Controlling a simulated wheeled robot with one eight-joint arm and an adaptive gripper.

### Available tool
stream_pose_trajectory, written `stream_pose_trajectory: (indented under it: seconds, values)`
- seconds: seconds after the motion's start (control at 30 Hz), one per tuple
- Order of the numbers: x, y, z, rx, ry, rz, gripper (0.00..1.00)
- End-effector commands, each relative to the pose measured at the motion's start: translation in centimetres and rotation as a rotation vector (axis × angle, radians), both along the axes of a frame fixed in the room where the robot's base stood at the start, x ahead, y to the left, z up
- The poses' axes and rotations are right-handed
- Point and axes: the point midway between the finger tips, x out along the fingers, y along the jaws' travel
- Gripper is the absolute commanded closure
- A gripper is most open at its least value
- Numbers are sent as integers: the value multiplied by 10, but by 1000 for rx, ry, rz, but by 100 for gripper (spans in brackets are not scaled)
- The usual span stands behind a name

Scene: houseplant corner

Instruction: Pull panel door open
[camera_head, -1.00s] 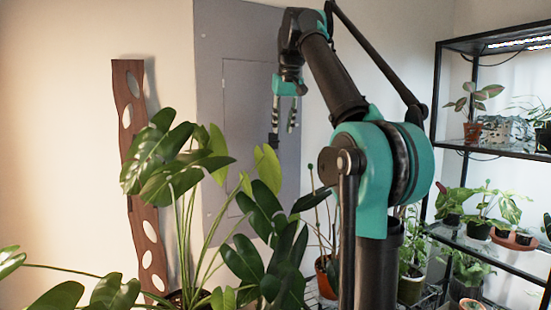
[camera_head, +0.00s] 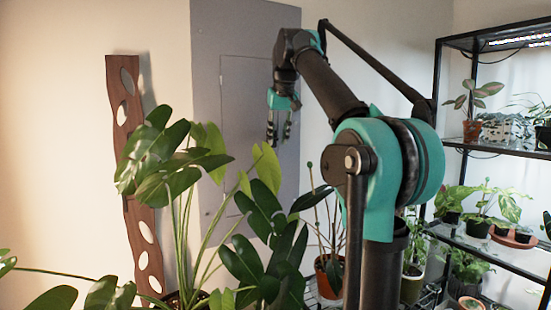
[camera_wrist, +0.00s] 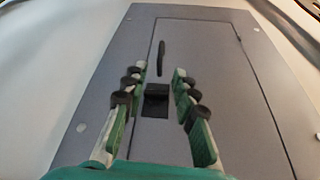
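The grey panel door (camera_head: 236,112) is set in a larger grey panel on the wall and looks flush with it. In the wrist view the door (camera_wrist: 208,70) has a black latch or handle block (camera_wrist: 155,101) and a separate thin black piece (camera_wrist: 161,58) above it. My gripper (camera_head: 279,140) is in front of the door's right side and hides the latch in the head view. In the wrist view my gripper (camera_wrist: 159,77) is open, its fingers apart on either side of the black block. Contact cannot be told.
A large leafy plant (camera_head: 155,155) stands at the front left, below and before the panel. A wooden board with oval holes (camera_head: 140,230) leans at the wall. A black shelf rack (camera_head: 490,152) with potted plants is at the right.

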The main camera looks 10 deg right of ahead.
Motion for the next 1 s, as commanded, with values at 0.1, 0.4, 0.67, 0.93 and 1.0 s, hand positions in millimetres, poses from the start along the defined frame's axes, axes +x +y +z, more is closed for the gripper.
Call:
stream_pose_trajectory:
  seconds: [0.1, 0.4, 0.67, 0.93, 1.0]
  values:
    - [9, 1, -22, 0, 0, 0, 72]
    - [27, 3, -64, 0, 0, 0, 72]
    - [31, 3, -75, 0, 0, 0, 72]
    - [31, 3, -75, 0, 0, 0, 79]
    - [31, 3, -75, 0, 0, 0, 88]
